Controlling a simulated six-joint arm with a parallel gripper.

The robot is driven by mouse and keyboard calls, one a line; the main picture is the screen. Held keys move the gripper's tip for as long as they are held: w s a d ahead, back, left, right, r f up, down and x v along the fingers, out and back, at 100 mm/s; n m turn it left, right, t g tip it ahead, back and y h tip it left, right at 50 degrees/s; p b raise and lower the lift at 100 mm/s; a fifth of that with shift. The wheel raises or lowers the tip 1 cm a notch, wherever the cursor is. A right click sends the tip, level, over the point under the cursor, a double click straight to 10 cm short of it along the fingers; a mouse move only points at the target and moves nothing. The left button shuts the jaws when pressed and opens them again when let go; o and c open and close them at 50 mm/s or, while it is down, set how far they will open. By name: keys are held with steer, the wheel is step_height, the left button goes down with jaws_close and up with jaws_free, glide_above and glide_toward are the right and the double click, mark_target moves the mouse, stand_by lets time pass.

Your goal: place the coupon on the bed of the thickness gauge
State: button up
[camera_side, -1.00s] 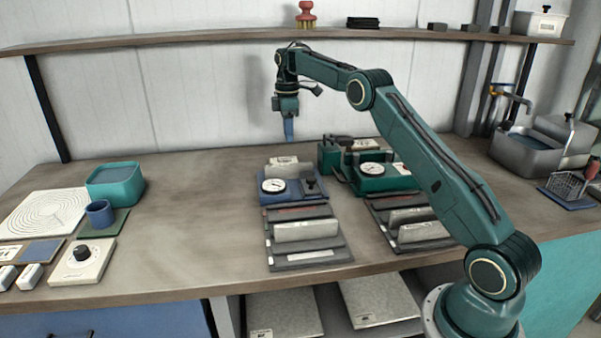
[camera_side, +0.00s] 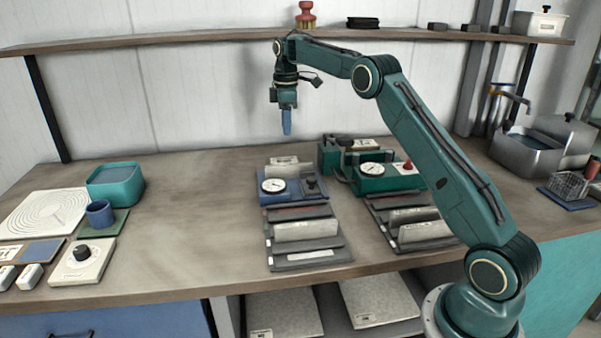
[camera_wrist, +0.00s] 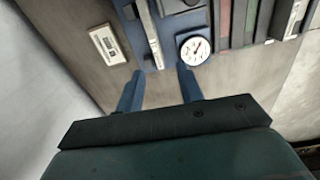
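My gripper (camera_side: 286,122) hangs above and behind the blue dial gauge (camera_side: 273,200), clear of the table. In the wrist view my gripper (camera_wrist: 158,72) has its two blue fingers apart, with nothing between them. A pale slab, which looks like the coupon (camera_side: 284,171), stands on edge at the back of the blue gauge, behind its white dial. The coupon (camera_wrist: 148,30) also shows in the wrist view, beyond the fingertips and left of the dial (camera_wrist: 194,50). A second, green dial gauge (camera_side: 383,184) stands to the right.
A rack with a pale slab (camera_side: 306,230) is in front of the blue gauge; another rack with pale slabs (camera_side: 412,216) is in front of the green one. A teal tub (camera_side: 116,190) and blue cup (camera_side: 100,214) stand left. The table between is clear.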

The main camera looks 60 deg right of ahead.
steer(key=s+a+r+m+t, duration=0.3)
steer(key=s+a+r+m, duration=0.1)
steer(key=s+a+r, duration=1.25)
steer(key=s+a+f+m, duration=0.1)
steer(key=s+a+f, duration=0.1)
steer(key=s, duration=0.5)
steer(key=s+a+f+m+t, duration=0.1)
steer(key=s+a+f+m, duration=0.1)
steer(key=s+f, duration=0.3)
steer(key=s+a+f+m+t, duration=0.1)
steer(key=s+f, duration=0.3)
steer(key=s, duration=0.7)
steer(key=shift+a, duration=0.6)
steer(key=shift+s, duration=0.1)
